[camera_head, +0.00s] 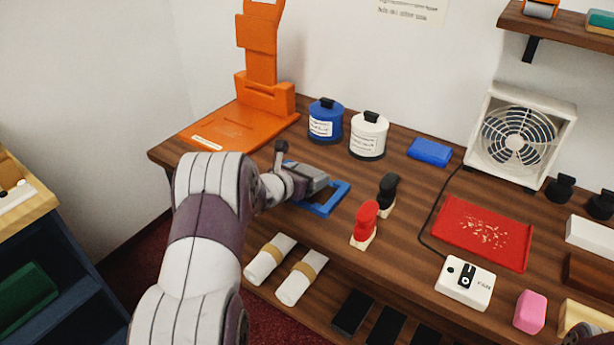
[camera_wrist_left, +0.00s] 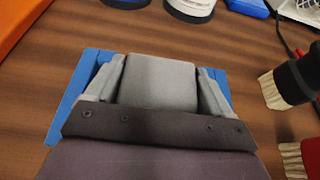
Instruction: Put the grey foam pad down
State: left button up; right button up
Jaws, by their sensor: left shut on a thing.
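My left gripper (camera_head: 312,182) is shut on the grey foam pad (camera_wrist_left: 160,82), which sits between its two fingers in the left wrist view. The pad and gripper are over a blue frame (camera_head: 336,203) on the wooden counter. The frame's blue edges (camera_wrist_left: 68,98) show on both sides of the fingers in the left wrist view. I cannot tell whether the pad touches the frame or hangs just above it. The pad is hard to tell apart from the fingers in the head view.
A black-handled brush (camera_head: 388,193) and a red-handled brush (camera_head: 366,222) stand right of the frame. Blue (camera_head: 326,120) and white (camera_head: 368,135) jars stand behind. An orange stand (camera_head: 240,125) is at back left. A red mat (camera_head: 484,232) and a fan (camera_head: 520,135) are farther right.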

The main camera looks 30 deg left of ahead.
pick_arm(q)
jog(key=shift+w+f, duration=0.15)
jog(key=shift+f, duration=0.2)
jog(key=shift+f+b, duration=0.15)
jog(key=shift+b, duration=0.15)
jog(key=o, duration=0.9)
jog(key=shift+c, duration=0.2)
jog(key=shift+r+p, duration=0.4)
jog(key=shift+p, duration=0.1)
jog(key=v, duration=1.2)
jog(key=shift+d+f, duration=0.1)
